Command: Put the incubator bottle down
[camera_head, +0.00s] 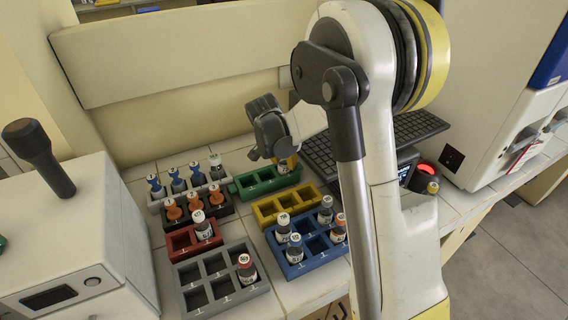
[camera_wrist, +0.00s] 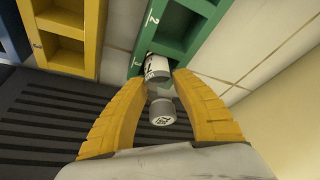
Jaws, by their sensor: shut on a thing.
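My gripper (camera_head: 286,164) is shut on a small bottle (camera_head: 282,170) with a white label. The wrist view shows the bottle (camera_wrist: 157,67) between my two yellow fingers (camera_wrist: 161,80), its grey cap with a printed top facing the camera. The green rack (camera_head: 242,191) has open compartments. The bottle is at its right end in the head view. In the wrist view the bottle's lower end overlaps a compartment of the green rack (camera_wrist: 185,45). I cannot tell whether it touches the compartment floor, and my fingers hide part of the bottle.
A yellow rack (camera_head: 265,215) and a blue rack (camera_head: 318,268) holding bottles are in front. Red (camera_head: 180,253), grey (camera_head: 205,309) and black racks stand left. A keyboard (camera_head: 415,127) lies right of my gripper. A white machine (camera_head: 75,240) borders the left.

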